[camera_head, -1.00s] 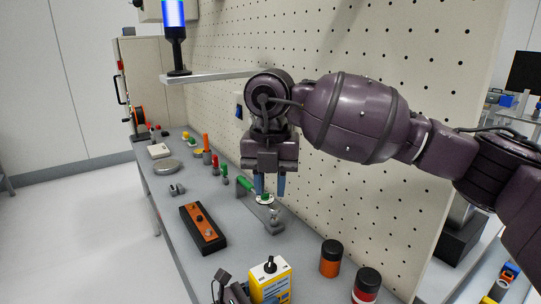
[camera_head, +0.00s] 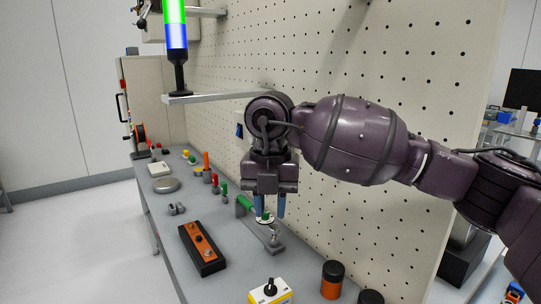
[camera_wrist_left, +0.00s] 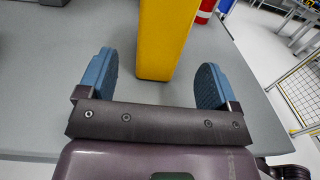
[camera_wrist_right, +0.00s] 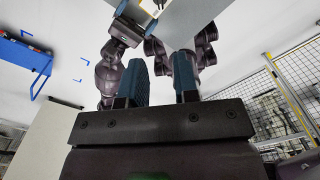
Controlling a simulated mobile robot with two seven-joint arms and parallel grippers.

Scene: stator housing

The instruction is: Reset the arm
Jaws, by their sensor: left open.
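My right arm reaches in from the right in the head view. Its gripper (camera_head: 269,208) points down in front of the pegboard, its two blue fingers a little apart. A round white and green piece (camera_head: 265,219) shows close to the fingertips; I cannot tell whether they touch it. The right wrist view shows the same gripper (camera_wrist_right: 160,80) with a narrow gap and nothing visible held. My left gripper (camera_wrist_left: 155,82) is wide open and empty in the left wrist view, with a yellow box (camera_wrist_left: 165,40) just beyond its fingers. It is not seen in the head view.
The grey bench (camera_head: 165,215) carries an orange and black control box (camera_head: 202,247), a yellow box with a knob (camera_head: 270,291), and an orange jar (camera_head: 332,280). The pegboard (camera_head: 330,60) stands behind my right arm. A signal tower (camera_head: 175,45) stands on a bracket.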

